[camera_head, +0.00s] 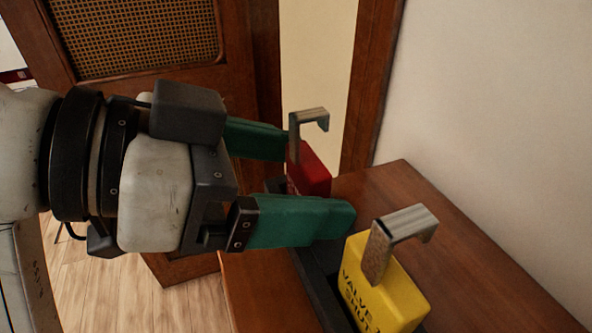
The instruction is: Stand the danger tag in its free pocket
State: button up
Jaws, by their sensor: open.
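A red tag (314,174) with a metal hook on top stands upright toward the back of a dark rack (312,262). Its lettering is too small or hidden to read, so I cannot confirm that it is the danger tag. My gripper (318,182) comes in from the left with its green fingers spread open and empty. The red tag is close to the fingertips; I cannot tell whether they touch it. The lower finger hides part of the rack, so I cannot see a free pocket.
A yellow tag (385,290) marked "VALVE SHUT", also hooked, stands at the rack's near end, close to the lower finger. The wooden table top (455,245) is bare right of the rack. A white wall (495,110) rises behind it. A wooden door (90,85) stands left.

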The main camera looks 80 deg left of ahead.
jog(key=b+v, duration=0.2)
jog(key=v, duration=0.9)
jog(key=shift+s, duration=0.2)
jog(key=shift+s, duration=0.1)
